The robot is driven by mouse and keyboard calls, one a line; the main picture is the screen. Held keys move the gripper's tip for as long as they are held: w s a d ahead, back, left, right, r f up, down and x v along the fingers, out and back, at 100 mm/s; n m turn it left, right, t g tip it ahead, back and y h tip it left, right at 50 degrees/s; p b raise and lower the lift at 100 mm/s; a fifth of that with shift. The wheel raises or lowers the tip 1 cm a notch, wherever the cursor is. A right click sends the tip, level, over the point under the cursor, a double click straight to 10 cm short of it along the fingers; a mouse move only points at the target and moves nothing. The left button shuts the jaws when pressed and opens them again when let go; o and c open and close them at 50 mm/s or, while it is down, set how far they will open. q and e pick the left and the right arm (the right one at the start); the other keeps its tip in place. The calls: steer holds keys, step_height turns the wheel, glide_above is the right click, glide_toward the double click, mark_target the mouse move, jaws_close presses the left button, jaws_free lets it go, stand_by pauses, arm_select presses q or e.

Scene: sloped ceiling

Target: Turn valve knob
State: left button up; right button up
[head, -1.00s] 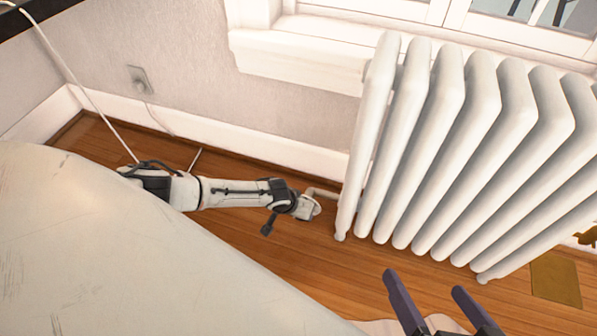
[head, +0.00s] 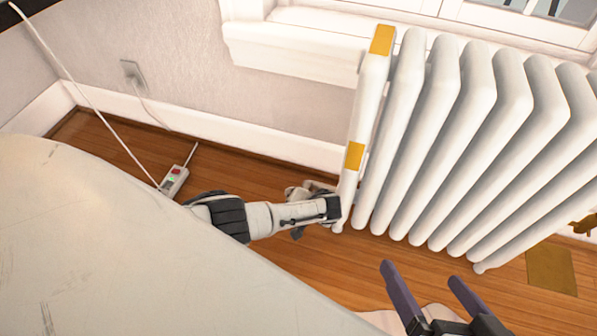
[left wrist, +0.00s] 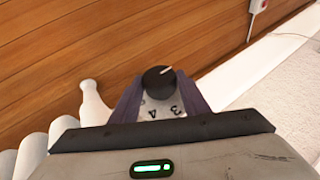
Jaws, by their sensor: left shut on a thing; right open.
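The valve knob (left wrist: 161,83) shows in the left wrist view as a round black cap with a white pointer line, above a white collar with numbers including 3 and 4. My left gripper (left wrist: 160,100) has a purple finger on each side of the collar and is shut on the knob. In the head view, my left arm reaches the lower left end of the white radiator (head: 440,140); its fingers and the knob are hidden there. A pale valve fitting (head: 300,190) shows just behind the wrist. My right gripper (head: 421,274) is open and empty, in front of the radiator.
A power strip (head: 174,182) with a white cable lies on the wooden floor (head: 120,150) near the wall. Two orange-yellow patches show on the radiator's end column. A brass floor plate (head: 551,271) is at the right. A window sill overhangs behind.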

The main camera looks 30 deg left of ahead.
steer(key=shift+a+r, duration=0.1)
steer(key=shift+r, duration=0.15)
stand_by(0.3)
arm_select(q)
steer(key=o, duration=1.1)
steer(key=shift+c, duration=0.2)
arm_select(e)
steer(key=shift+f, duration=0.15)
arm_select(q)
steer(key=shift+d+r, duration=0.1)
steer(key=shift+r, duration=0.1)
steer(key=p+v, duration=0.8)
steer(key=v, duration=0.2)
arm_select(e)
steer(key=s+d+f+g+h, duration=0.1)
steer(key=d+f+h, duration=0.2)
steer(key=d+f, duration=0.1)
steer(key=shift+s+d, duration=0.15)
arm_select(q)
steer(key=shift+s+d+f, duration=0.1)
